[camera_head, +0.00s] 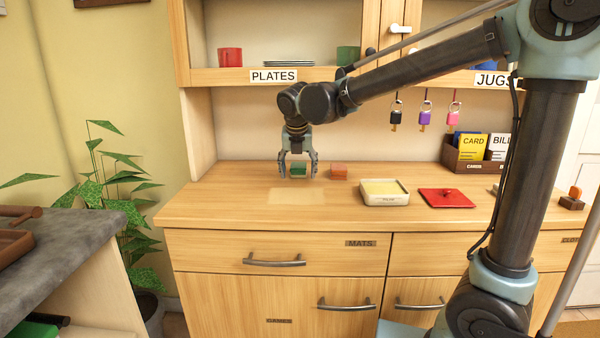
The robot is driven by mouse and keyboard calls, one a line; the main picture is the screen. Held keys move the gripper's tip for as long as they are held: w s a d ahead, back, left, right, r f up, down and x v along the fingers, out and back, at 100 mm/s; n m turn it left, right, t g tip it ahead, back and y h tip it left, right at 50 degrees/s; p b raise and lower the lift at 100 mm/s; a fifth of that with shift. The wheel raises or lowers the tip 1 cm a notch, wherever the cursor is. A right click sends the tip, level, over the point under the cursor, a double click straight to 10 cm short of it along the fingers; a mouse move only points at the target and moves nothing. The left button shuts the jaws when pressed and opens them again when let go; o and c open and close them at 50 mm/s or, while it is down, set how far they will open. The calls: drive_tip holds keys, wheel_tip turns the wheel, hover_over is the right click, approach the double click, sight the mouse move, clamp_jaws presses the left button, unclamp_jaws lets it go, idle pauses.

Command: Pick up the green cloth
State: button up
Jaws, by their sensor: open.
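A small green item (298,168), which looks like the folded green cloth, is at the back of the wooden counter. My gripper (299,176) points straight down over it, with one finger on each side. The fingers are spread, and the green shows between them. I cannot tell whether either finger touches it. The gripper hides part of its top.
A reddish-brown block (338,171) lies close to the right of my gripper. Further right are a cream tray (386,199), a red mat (446,198) and a card box (477,160). A pale rectangle (302,197) of bare counter lies in front.

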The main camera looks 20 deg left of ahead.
sight(299, 166)
drive_tip(key=w, duration=0.1)
drive_tip(key=w+a, duration=0.1)
drive_tip(key=w+f, duration=0.1)
drive_tip(key=w, duration=0.1)
drive_tip(key=shift+a, duration=0.15)
drive_tip(key=c, duration=1.1)
